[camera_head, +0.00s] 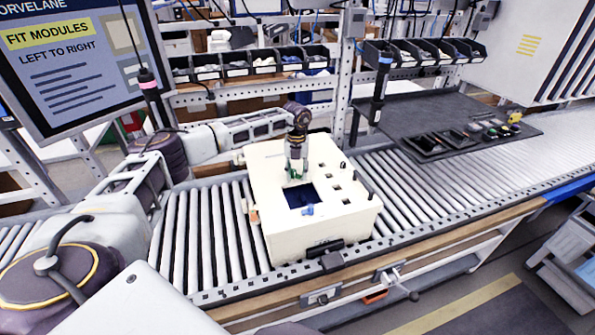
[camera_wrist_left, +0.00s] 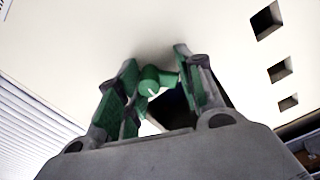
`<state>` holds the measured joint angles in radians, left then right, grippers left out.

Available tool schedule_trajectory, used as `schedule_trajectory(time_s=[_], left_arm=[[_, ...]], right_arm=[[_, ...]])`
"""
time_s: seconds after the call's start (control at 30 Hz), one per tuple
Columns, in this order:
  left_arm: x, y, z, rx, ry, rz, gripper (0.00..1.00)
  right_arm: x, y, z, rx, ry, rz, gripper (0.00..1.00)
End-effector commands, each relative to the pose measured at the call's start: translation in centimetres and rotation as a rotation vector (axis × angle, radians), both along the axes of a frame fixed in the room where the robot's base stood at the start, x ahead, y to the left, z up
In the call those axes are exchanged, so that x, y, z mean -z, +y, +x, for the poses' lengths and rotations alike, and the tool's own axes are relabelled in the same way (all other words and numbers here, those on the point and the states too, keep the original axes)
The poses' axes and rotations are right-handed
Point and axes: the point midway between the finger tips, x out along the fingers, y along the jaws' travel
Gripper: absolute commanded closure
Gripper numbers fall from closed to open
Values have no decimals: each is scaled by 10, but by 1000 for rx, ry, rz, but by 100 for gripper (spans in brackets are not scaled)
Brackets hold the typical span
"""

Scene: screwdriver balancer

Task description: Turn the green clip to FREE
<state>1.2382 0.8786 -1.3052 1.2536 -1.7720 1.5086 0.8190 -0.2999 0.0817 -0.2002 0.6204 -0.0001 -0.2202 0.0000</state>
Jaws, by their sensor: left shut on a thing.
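The green clip (camera_wrist_left: 150,79) sits at the edge of a dark opening in the top of a cream box (camera_head: 322,225). In the wrist view it lies between the green-padded fingers of my left gripper (camera_wrist_left: 155,88). In the head view my left gripper (camera_head: 295,174) points down at the box top from behind and is shut on the clip, which is mostly hidden there. I cannot read any FREE marking or tell which way the clip is turned. My right gripper is not in view.
A blue clip (camera_head: 308,210) sits at the opening's near edge and an orange part (camera_head: 253,215) on the box's left side. Square holes line the top's right. The box stands on a roller conveyor (camera_head: 205,235). A dark tray (camera_head: 430,120) with small parts is at right.

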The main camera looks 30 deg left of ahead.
Motion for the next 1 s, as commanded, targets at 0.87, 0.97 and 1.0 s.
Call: schedule_trajectory(time_s=[0.87,0.97,1.0], left_arm=[[2,11,0,-692,7,17,86],[2,11,0,-751,8,17,86],[2,11,0,-771,8,17,86]], right_arm=[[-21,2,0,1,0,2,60],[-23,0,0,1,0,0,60],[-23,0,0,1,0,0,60]])
